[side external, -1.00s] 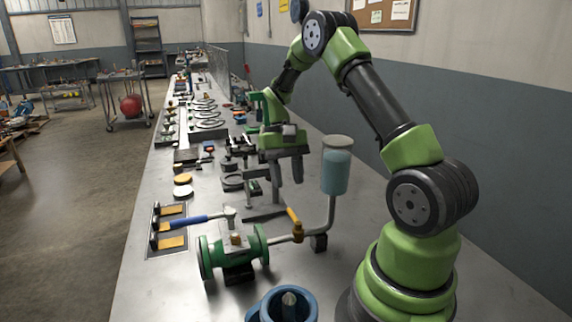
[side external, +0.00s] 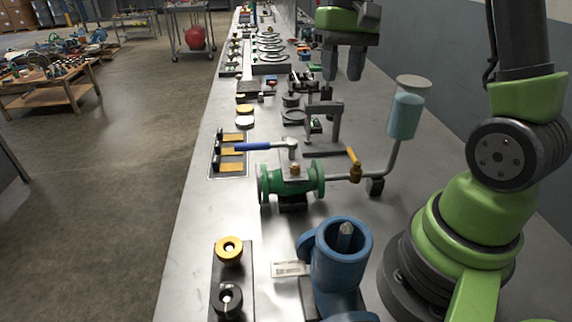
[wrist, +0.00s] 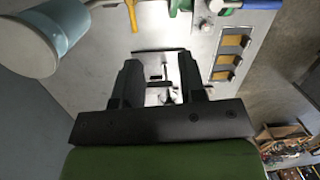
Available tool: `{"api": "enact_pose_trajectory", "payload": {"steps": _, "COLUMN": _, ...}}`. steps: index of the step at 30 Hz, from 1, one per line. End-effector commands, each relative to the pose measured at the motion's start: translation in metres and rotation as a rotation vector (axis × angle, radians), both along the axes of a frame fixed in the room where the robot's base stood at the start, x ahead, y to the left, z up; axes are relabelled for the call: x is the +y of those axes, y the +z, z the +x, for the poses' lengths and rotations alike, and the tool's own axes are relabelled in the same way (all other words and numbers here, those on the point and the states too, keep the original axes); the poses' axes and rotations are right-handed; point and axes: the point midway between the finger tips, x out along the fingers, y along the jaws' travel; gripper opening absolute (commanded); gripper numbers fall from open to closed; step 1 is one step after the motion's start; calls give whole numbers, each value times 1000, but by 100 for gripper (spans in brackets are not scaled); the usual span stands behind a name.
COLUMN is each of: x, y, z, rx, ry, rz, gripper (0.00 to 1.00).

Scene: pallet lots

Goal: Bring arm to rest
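My gripper (side external: 342,66) hangs fingers-down over the steel workbench in the side external view, above and slightly behind a grey clamp-like stand (side external: 323,106). In the wrist view my gripper (wrist: 160,80) shows its two black fingers apart, with nothing held between them. Bench and part of a dark fixture show in the gap. The upper part of my arm is cut off by the top of the side external view.
A green valve (side external: 291,181) with a blue handle and a pipe carrying a blue-green cup (side external: 405,113) stand in front of my gripper. A blue housing (side external: 341,255) is nearer. Yellow-padded tray (side external: 228,150) lies left. Open floor lies left of the bench.

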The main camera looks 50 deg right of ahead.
Motion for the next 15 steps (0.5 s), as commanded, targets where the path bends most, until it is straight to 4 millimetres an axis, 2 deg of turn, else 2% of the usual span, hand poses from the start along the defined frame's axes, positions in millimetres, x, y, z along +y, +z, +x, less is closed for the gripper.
{"api": "enact_pose_trajectory", "payload": {"steps": 1, "x": 17, "y": 17, "z": -6, "rx": -63, "ry": 31, "rz": -21, "gripper": 38}}
{"api": "enact_pose_trajectory", "payload": {"steps": 6, "x": 64, "y": 51, "z": -34, "rx": -265, "ry": 107, "rz": -64, "gripper": 38}}
{"api": "enact_pose_trajectory", "payload": {"steps": 10, "x": 95, "y": 66, "z": -62, "rx": -422, "ry": 157, "rz": -75, "gripper": 38}}
{"api": "enact_pose_trajectory", "payload": {"steps": 15, "x": 121, "y": 70, "z": -97, "rx": -603, "ry": 206, "rz": -63, "gripper": 38}}
